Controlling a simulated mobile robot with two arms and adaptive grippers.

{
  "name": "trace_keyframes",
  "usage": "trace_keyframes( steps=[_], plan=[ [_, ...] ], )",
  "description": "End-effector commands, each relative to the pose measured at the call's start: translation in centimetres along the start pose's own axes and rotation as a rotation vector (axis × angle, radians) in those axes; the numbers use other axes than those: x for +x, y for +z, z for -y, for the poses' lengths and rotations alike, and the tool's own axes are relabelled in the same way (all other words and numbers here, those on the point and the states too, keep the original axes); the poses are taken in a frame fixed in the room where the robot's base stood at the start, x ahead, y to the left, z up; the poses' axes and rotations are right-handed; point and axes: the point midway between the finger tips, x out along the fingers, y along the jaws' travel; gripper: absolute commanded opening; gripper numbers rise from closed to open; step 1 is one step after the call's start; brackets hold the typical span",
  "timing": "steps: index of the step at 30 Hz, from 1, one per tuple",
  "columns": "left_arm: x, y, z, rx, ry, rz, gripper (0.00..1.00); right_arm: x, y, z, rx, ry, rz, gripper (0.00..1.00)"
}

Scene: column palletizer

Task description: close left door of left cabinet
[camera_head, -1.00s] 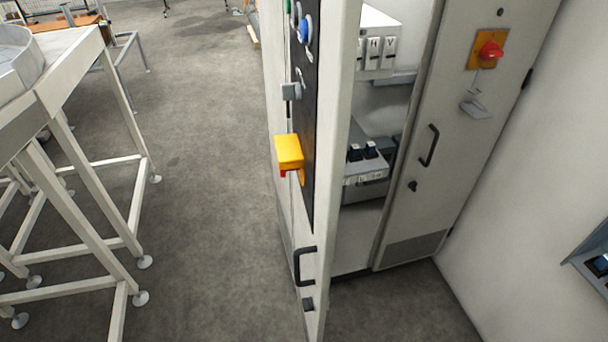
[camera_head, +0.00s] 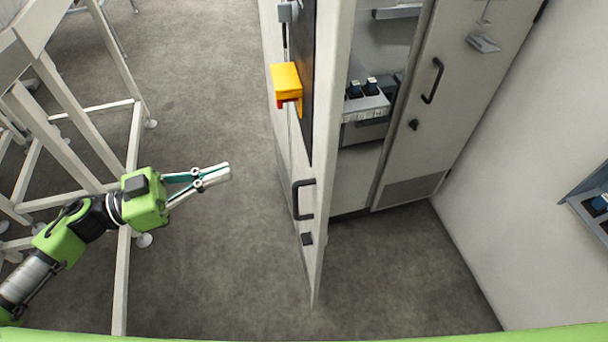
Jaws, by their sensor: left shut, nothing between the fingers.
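The left door (camera_head: 330,120) of the cabinet stands wide open, swung out toward me. Its outer face is turned to the left and bears a black handle (camera_head: 297,200) low down and a yellow box (camera_head: 286,80) higher up. The cabinet's right door (camera_head: 425,110) is shut and has its own black handle. My left gripper (camera_head: 226,172) is shut and empty. It is in the air left of the open door, apart from it, with its fingers pointing right toward the handle. My right gripper is not in view.
White metal frames (camera_head: 75,130) with legs stand at the left, behind my left arm. The open cabinet shows devices (camera_head: 366,104) inside. A white wall (camera_head: 530,200) is at the right. Grey floor (camera_head: 220,270) is clear between the frames and the door.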

Motion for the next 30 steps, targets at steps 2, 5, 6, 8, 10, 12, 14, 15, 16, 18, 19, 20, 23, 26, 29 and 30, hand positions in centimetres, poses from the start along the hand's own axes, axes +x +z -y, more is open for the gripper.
trace_keyframes(
  steps=[2, 5, 6, 8, 10, 12, 14, 15, 16, 18, 19, 20, 23, 26, 29, 30],
  plan=[
    [0.4, -1.4, -2.9, 0.0, 0.106, 0.022, 0.0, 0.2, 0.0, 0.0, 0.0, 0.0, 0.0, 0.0],
    [0.6, -2.2, -4.9, -0.01, 0.178, 0.041, 0.0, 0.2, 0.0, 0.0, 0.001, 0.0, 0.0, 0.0],
    [0.7, -2.4, -5.3, -0.012, 0.191, 0.044, 0.0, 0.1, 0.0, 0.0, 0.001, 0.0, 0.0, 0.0],
    [1.1, -2.6, -5.6, -0.015, 0.199, 0.045, 0.0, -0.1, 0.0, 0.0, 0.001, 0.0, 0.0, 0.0],
    [1.8, -2.7, -5.8, -0.014, 0.199, 0.043, 0.0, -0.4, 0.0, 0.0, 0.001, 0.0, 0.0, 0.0],
    [2.9, -2.8, -5.9, -0.014, 0.197, 0.04, 0.0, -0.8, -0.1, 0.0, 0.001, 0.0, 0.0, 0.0],
    [4.0, -2.9, -6.1, -0.014, 0.197, 0.039, 0.0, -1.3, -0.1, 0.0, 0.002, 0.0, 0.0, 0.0],
    [4.9, -2.9, -6.2, -0.013, 0.196, 0.038, 0.0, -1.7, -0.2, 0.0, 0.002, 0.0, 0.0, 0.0],
    [5.5, -2.9, -6.4, -0.014, 0.196, 0.037, 0.0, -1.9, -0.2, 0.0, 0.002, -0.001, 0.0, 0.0],
    [7.1, -2.8, -6.7, -0.014, 0.196, 0.038, 0.0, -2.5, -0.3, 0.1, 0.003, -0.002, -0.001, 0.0],
    [7.7, -2.8, -6.8, -0.014, 0.195, 0.037, 0.0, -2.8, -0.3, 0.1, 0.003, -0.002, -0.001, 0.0],
    [8.3, -2.8, -6.9, -0.015, 0.196, 0.038, 0.0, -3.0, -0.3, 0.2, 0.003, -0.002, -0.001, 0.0],
    [10.3, -2.6, -7.3, -0.015, 0.194, 0.038, 0.0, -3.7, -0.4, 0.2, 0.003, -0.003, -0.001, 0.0],
    [11.9, -2.5, -7.6, -0.015, 0.194, 0.039, 0.0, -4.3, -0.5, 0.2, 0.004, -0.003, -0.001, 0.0],
    [13.1, -2.3, -7.8, -0.015, 0.193, 0.04, 0.0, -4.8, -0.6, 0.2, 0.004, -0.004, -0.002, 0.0],
    [13.5, -2.2, -7.9, -0.015, 0.193, 0.041, 0.0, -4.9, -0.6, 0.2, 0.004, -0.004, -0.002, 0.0]
  ],
)
